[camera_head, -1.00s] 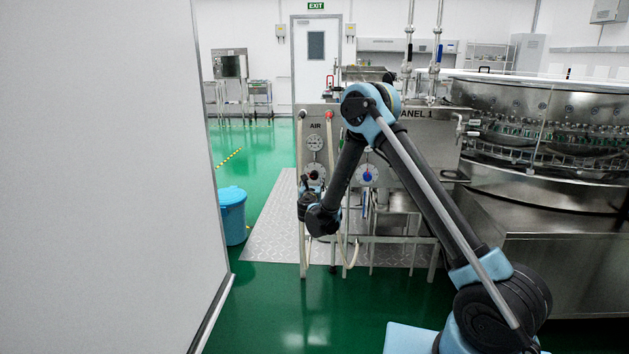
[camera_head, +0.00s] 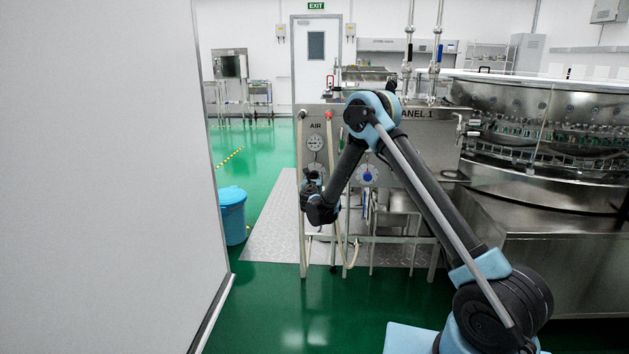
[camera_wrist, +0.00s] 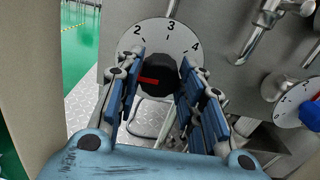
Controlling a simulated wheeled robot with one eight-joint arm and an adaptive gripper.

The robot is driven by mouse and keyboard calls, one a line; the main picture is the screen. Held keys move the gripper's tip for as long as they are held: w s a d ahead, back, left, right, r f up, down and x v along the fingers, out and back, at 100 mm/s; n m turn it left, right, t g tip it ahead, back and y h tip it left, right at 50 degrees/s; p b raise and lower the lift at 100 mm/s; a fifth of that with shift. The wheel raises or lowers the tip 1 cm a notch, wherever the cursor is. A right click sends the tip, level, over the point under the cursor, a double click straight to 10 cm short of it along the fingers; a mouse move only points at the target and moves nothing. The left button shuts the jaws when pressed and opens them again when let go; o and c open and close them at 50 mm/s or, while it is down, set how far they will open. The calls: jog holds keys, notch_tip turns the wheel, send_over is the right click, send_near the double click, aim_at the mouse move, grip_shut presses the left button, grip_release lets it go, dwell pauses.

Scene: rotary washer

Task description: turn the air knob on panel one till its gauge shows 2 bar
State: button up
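The air knob (camera_wrist: 160,72) is black with a red mark, which lies nearly level and points left in the wrist view. It sits on a white dial (camera_wrist: 168,36) marked 2, 3 and 4. My gripper (camera_wrist: 162,65) is open, with one blue-padded finger on each side of the knob; I cannot tell if they touch it. In the head view my gripper (camera_head: 312,182) is in front of the panel's lower left and hides most of this knob. The air gauge (camera_head: 315,142) shows below the AIR label; its needle is too small to read.
A second dial with a blue knob (camera_head: 367,176) is to the right; it also shows at the wrist view's right edge (camera_wrist: 312,110). Pale hoses (camera_head: 302,240) hang below the panel. A blue bin (camera_head: 232,215) and a large white board (camera_head: 105,180) are to the left.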

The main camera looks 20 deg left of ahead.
jog(key=shift+c, duration=1.4)
jog(key=shift+m, duration=0.4)
jog(key=m, duration=0.4)
jog(key=shift+d, duration=0.1)
jog(key=shift+d+f+m, duration=0.1)
jog(key=shift+m, duration=2.2)
jog(key=o, duration=1.1)
jog(key=shift+c, duration=0.2)
